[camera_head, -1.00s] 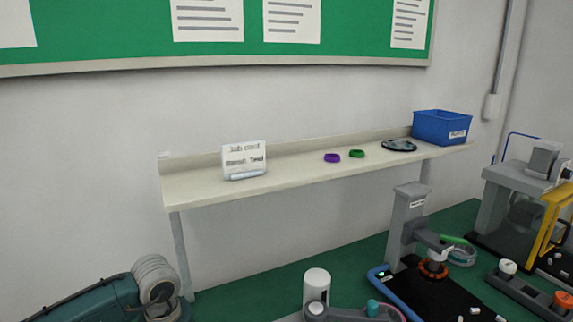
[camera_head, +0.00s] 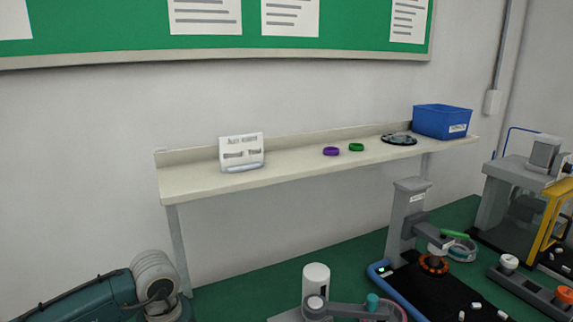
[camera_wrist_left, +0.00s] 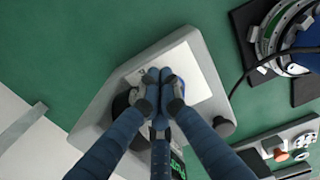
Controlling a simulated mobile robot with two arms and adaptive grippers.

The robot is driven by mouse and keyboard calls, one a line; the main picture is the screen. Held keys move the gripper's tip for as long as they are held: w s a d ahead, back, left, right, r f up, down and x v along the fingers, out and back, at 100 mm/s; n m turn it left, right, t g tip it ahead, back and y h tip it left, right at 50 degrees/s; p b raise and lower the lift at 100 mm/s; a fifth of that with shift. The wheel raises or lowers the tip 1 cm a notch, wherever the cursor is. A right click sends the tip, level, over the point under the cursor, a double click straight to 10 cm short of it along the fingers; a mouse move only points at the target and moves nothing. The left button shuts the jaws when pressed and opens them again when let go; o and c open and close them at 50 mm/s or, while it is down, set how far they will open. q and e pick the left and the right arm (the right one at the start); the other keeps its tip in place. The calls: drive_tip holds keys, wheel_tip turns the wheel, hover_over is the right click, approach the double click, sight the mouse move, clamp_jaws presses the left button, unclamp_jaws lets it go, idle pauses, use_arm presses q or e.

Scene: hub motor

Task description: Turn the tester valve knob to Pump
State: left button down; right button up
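In the left wrist view, the tester (camera_wrist_left: 205,90) is a grey box with a white panel, lying at an angle on the green bench top. My left gripper (camera_wrist_left: 159,76) is over its panel, fingertips drawn together. A dark round part (camera_wrist_left: 122,103) shows partly beside the left finger; I cannot tell whether it is the valve knob. A dark knob-like part (camera_wrist_left: 224,126) sticks out at the tester's right edge. Anything between the fingertips is hidden, and no Pump marking is readable. In the head view my left arm is at the bottom left, its gripper out of frame. My right gripper is not in view.
A shelf (camera_head: 190,186) against the wall holds a card stand (camera_head: 241,152), purple and green rings and a blue bin (camera_head: 441,121). A grey press-like stand (camera_head: 407,220) and other fixtures occupy the bench's right side. A dark cable crosses the wrist view's upper right.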

use_arm(q)
drive_tip(key=shift+s+f+b, duration=0.1)
drive_tip(key=shift+b, duration=0.2)
wheel_tip(320, 180, up, 6)
drive_tip(key=p, duration=0.3)
drive_tip(key=shift+d, duration=0.1)
idle(0.3)
